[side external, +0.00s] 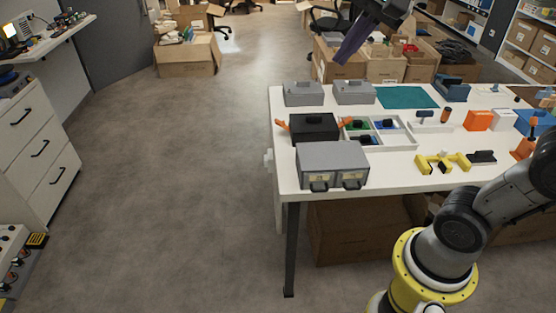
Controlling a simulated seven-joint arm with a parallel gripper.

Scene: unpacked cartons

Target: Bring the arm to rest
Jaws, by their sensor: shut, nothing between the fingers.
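My gripper (346,52) hangs at the top of the side external view, high in the picture, its purple fingers pointing down and to the left. The fingers look closed together, with nothing visible between them. In the picture they sit above the far left part of the white table (291,178) and are apart from everything on it. My lower arm stands at the bottom right, and the links between it and my gripper are partly out of frame.
The table carries grey boxes (303,93), a black box with orange handles (314,128), a divided tray (405,146), a grey two-drawer unit (333,160), a teal mat (406,97) and yellow pieces (441,163). Cartons (188,55) stand behind.

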